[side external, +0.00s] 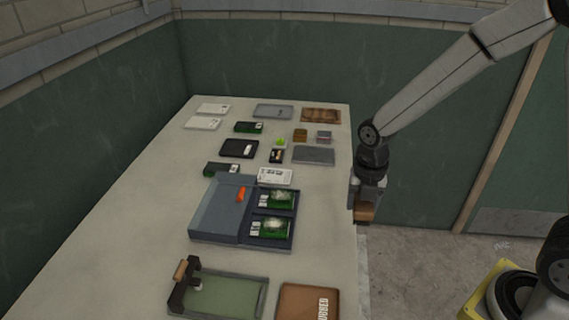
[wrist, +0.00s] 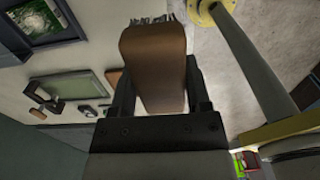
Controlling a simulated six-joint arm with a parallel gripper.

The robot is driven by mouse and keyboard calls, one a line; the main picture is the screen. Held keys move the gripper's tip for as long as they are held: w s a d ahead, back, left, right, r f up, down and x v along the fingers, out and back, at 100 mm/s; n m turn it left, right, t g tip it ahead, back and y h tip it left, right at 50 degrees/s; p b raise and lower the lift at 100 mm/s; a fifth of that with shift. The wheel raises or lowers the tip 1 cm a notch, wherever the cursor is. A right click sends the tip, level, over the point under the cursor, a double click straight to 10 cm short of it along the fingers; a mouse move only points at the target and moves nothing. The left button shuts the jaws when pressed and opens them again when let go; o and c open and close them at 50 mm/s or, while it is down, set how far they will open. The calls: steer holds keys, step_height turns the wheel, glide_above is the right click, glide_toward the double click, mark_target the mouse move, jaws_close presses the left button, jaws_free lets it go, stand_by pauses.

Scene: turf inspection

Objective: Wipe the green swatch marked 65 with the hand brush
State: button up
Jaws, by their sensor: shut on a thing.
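My gripper (side external: 367,203) is beyond the right edge of the table, above the floor. It is shut on the hand brush (side external: 364,214), which has a brown back. Two green swatches with pale smudges, an upper one (side external: 284,201) and a lower one (side external: 279,231), lie in the blue-grey tray (side external: 213,222). Other green pieces lie farther back (side external: 249,127) and left (side external: 220,169). I cannot read the number 65 on any of them.
An orange piece (side external: 241,194) lies in the tray's left part. A green-bottomed tray (side external: 238,293) with a dark, wooden-handled tool and a brown lettered board (side external: 306,301) are at the front. Several cases and cards fill the back. The table's left side (side external: 140,215) is clear.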

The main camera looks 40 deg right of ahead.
steer(key=w+a+f, duration=0.1)
steer(key=w+a, duration=0.4)
steer(key=w, duration=0.4)
steer(key=w+a, duration=0.6)
steer(key=w, duration=0.3)
steer(key=shift+w+f, duration=0.35)
steer(key=shift+f, duration=0.15)
